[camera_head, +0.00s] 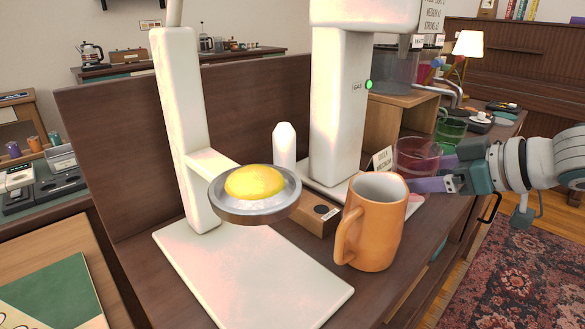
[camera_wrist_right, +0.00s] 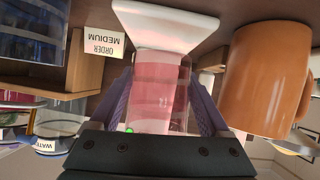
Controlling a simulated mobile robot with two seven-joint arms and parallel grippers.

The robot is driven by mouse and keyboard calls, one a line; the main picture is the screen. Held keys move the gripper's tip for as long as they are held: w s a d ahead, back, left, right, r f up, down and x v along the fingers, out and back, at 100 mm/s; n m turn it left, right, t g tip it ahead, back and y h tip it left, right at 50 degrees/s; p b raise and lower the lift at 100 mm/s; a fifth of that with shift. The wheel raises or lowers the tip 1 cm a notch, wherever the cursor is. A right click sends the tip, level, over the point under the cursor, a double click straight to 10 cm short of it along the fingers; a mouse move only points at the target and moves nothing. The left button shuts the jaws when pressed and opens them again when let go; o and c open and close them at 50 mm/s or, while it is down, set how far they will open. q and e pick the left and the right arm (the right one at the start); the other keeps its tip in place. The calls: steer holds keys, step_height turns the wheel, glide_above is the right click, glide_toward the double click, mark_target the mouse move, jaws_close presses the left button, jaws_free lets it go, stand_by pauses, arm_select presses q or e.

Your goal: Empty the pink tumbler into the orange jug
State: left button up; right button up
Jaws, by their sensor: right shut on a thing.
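The orange jug (camera_head: 372,232) stands upright on the dark wooden counter, with its handle to the left and its mouth open upward. It also shows in the right wrist view (camera_wrist_right: 265,78). The see-through pink tumbler (camera_head: 416,154) is behind and to the right of the jug, roughly upright. My right gripper (camera_head: 430,182) comes in from the right and is shut around the tumbler. In the right wrist view the tumbler (camera_wrist_right: 158,82) sits between the two purple fingers. I cannot tell whether its bottom touches the white base behind it. My left gripper is out of view.
A white stand (camera_head: 182,125) holds a metal pan (camera_head: 255,207) with a yellow disc, left of the jug. A white machine (camera_head: 338,105) stands behind. A small sign (camera_head: 382,159) and a green cup (camera_head: 450,131) are near the tumbler. The floor with its rug lies right.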

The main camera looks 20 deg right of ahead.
steer(key=shift+w+d+f+m, duration=0.1)
steer(key=shift+w+d+m, duration=0.1)
steer(key=shift+m, duration=0.1)
